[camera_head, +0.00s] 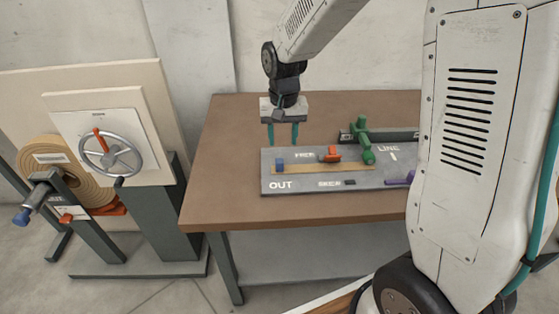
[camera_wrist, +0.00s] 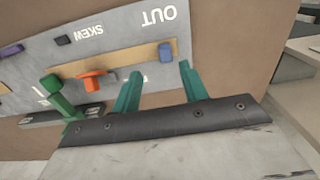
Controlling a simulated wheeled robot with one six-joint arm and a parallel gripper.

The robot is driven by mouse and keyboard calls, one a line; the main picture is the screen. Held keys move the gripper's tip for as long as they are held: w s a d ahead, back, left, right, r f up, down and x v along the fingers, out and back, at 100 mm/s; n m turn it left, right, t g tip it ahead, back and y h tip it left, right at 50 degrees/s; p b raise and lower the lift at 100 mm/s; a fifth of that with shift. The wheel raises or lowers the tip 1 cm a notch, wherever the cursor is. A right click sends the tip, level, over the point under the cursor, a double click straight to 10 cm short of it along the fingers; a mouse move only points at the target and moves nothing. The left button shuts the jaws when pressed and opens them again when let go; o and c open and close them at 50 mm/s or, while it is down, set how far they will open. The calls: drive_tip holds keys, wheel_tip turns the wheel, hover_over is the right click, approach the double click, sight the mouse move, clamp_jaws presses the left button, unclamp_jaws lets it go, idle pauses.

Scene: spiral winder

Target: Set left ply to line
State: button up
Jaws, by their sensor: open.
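A grey panel (camera_head: 315,183) lies on the table with the words FREE, LINE, OUT and SKEW. A tan strip (camera_head: 310,168) runs along it. A small blue block (camera_head: 280,165) sits at the strip's left end by OUT. An orange piece (camera_head: 330,156) sits near FREE. A green handle (camera_head: 364,142) stands further right, towards LINE. Which piece is the left ply, I cannot tell. My gripper (camera_head: 283,138) is open and empty above the panel's back left edge, teal fingers down. In the wrist view, the blue block (camera_wrist: 165,52) shows just beyond my gripper (camera_wrist: 159,72), apart from it.
A dark bar (camera_head: 400,135) lies behind the panel, under the green handle. A purple piece (camera_head: 400,180) is at the panel's right, partly hidden by my arm. The brown table (camera_head: 230,180) is clear on the left. A winder with a handwheel (camera_head: 111,153) stands left of it.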

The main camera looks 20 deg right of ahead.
sight(280, 160)
drive_tip(key=f, duration=0.3)
drive_tip(key=w+f, duration=0.1)
drive_tip(key=f, duration=0.6)
drive_tip(key=shift+w+a, duration=0.2)
drive_tip(key=shift+w, duration=0.05)
drive_tip(key=shift+c, duration=0.3)
clamp_jaws()
